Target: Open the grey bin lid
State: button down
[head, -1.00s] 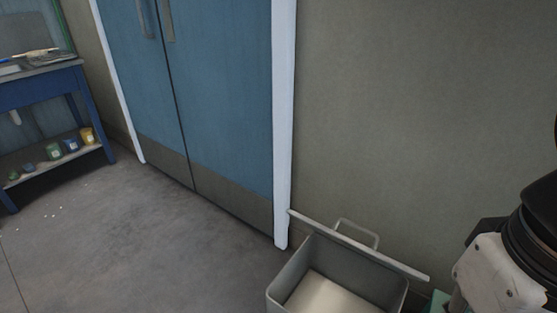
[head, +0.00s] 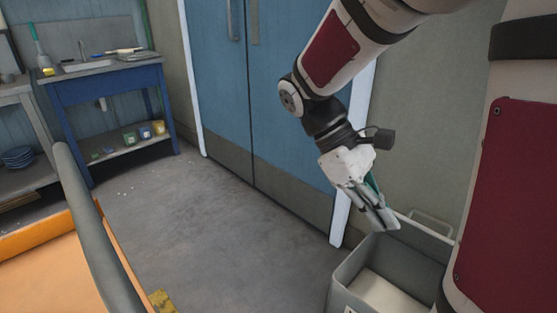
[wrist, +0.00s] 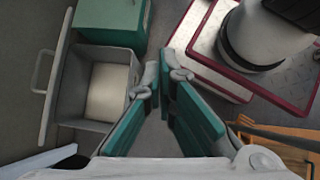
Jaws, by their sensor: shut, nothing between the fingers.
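The grey bin (head: 345,281) stands by the wall at the lower right of the head view. Its lid (head: 426,228) is open, tilted up on edge at the wall side, with its loop handle (head: 433,216) behind it. The pale inside shows. My gripper (head: 388,224) is above the bin's rim, pointing down, shut and empty; I cannot tell whether it touches the lid. In the wrist view the fingers (wrist: 163,88) meet to the right of the open bin (wrist: 76,90), apart from it in the picture. The lid (wrist: 56,80) and handle (wrist: 38,72) are at the left.
A teal box (wrist: 112,18) stands beside the bin. Blue double doors (head: 228,100) are behind. An orange surface with a grey rail (head: 85,220) is at the front left. A blue sink table (head: 105,85) stands at the back left. The floor between is clear.

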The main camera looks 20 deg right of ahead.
jog(key=w+d+f+n+g+h+b, duration=0.1)
jog(key=w+d+f+n+g+h, duration=0.25)
jog(key=w+d+f, duration=0.3)
jog(key=n+h+b, duration=0.5)
jog(key=n+h, duration=0.7)
jog(key=n, duration=0.4)
send_near(435, 241)
jog(key=s+f, duration=0.2)
jog(key=s, duration=0.1)
jog(key=shift+m+g, duration=0.25)
jog(key=shift+g, duration=0.1)
jog(key=shift+w+d+r+b, duration=0.15)
jog(key=shift+d+r+b, duration=0.05)
jog(key=shift+d+r, duration=0.45)
jog(key=shift+w+d+r+b, duration=0.2)
jog(key=shift+d+r, duration=0.25)
jog(key=shift+d, duration=0.3)
jog(key=shift+w+d+r+b, duration=0.15)
jog(key=shift+d+r, duration=0.35)
jog(key=shift+d, duration=0.2)
